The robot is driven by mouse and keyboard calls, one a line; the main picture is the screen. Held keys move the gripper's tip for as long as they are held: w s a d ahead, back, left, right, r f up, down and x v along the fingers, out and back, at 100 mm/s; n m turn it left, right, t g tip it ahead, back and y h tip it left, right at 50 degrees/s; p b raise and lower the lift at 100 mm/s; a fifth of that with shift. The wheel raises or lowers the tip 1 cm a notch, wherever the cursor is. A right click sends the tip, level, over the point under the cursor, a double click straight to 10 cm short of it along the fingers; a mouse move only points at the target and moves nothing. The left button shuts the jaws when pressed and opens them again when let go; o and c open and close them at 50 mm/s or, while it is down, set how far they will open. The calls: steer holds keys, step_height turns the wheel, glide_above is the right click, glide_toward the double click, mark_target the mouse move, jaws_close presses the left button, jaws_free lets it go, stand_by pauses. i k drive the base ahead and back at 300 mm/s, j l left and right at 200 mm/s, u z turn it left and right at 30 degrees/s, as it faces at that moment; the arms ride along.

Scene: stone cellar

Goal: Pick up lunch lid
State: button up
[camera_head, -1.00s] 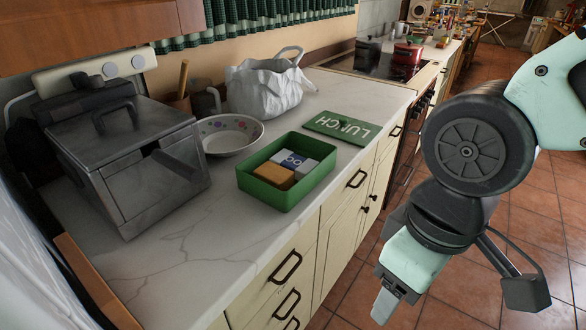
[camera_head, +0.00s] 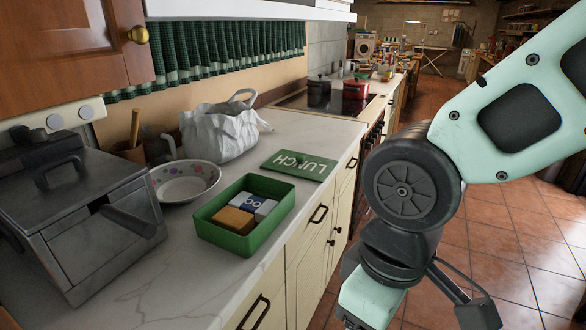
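The lunch lid (camera_head: 299,165) is a flat green panel with pale "LUNCH" lettering, upside down from this view. It lies on the white marble counter just behind the green lunch box (camera_head: 268,227). The box is open and holds a tan block, a blue and white item and a greyish item. My gripper is at the bottom of the view, to the right of the counter and apart from the lid.
A grey metal box with a lid (camera_head: 78,210) stands at left. A patterned bowl (camera_head: 184,184), a crumpled white bag (camera_head: 222,133) and a brown pot (camera_head: 131,151) stand behind the lunch box. A stove (camera_head: 322,103) with pots lies beyond. The tiled floor at right is clear.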

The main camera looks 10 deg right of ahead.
mark_target(309, 167)
steer(key=i+l, duration=0.55)
steer(key=l, duration=0.15)
steer(key=i+l, duration=0.6)
steer(key=i+l+u, duration=0.1)
steer(key=u, duration=0.3)
steer(key=l+u, duration=0.2)
steer(key=u, duration=0.25)
steer(key=i+l+u, duration=0.1)
steer(key=u, duration=0.3)
steer(key=l+u, duration=0.4)
steer(key=j, duration=0.1)
